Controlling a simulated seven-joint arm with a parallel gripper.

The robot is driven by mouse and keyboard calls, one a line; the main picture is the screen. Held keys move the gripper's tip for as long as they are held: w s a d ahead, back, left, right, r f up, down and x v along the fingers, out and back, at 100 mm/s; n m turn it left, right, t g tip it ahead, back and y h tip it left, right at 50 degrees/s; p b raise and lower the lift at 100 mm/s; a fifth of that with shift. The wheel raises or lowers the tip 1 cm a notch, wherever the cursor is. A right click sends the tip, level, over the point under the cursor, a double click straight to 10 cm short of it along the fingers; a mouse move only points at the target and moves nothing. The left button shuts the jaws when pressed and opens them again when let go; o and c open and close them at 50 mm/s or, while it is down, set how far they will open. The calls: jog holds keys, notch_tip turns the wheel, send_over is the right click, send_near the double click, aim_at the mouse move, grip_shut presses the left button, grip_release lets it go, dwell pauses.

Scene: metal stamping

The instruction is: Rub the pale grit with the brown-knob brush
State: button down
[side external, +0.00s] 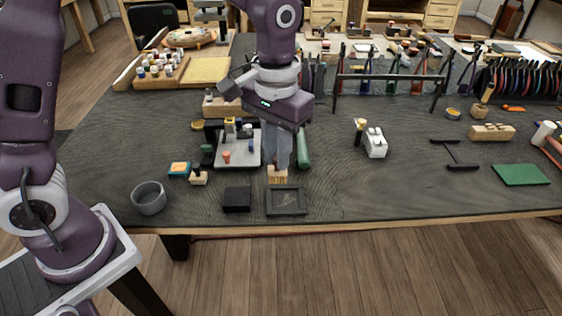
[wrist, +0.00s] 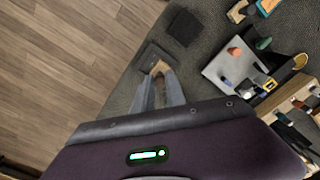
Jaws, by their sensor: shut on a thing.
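My gripper (side external: 278,163) points down near the table's front edge, its two grey fingers shut on a small pale wooden brush (side external: 278,176). The brush also shows between the fingertips in the wrist view (wrist: 160,68). Its knob is hidden by the fingers, so I cannot tell the knob's colour. Just in front of the brush lies a dark framed plate (side external: 287,211), partly visible in the wrist view (wrist: 143,66). A faint pale mark shows on its face; I cannot clearly make out the grit. The brush is at the plate's back edge; contact is unclear.
A black square block (side external: 237,199) lies left of the plate. Further left are a small dark-knobbed wooden block (side external: 199,177), an orange-and-teal box (side external: 179,169) and a grey bowl (side external: 149,198). A pale tray (side external: 240,158) and green cylinder (side external: 302,147) stand close behind. Right of the plate is clear.

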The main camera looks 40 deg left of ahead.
aim_at(276, 173)
notch_tip(276, 173, down, 5)
jog(key=shift+d+f, duration=0.1)
jog(key=shift+d, duration=0.05)
jog(key=shift+w+d, duration=0.5)
jog(key=shift+w, duration=0.1)
jog(key=shift+w+d, duration=0.5)
jog(key=shift+f, duration=0.35)
dwell(0.5)
jog(key=shift+s+a, duration=1.15)
jog(key=shift+s, duration=0.05)
jog(key=shift+w+d, duration=1)
jog(key=shift+w, duration=0.05)
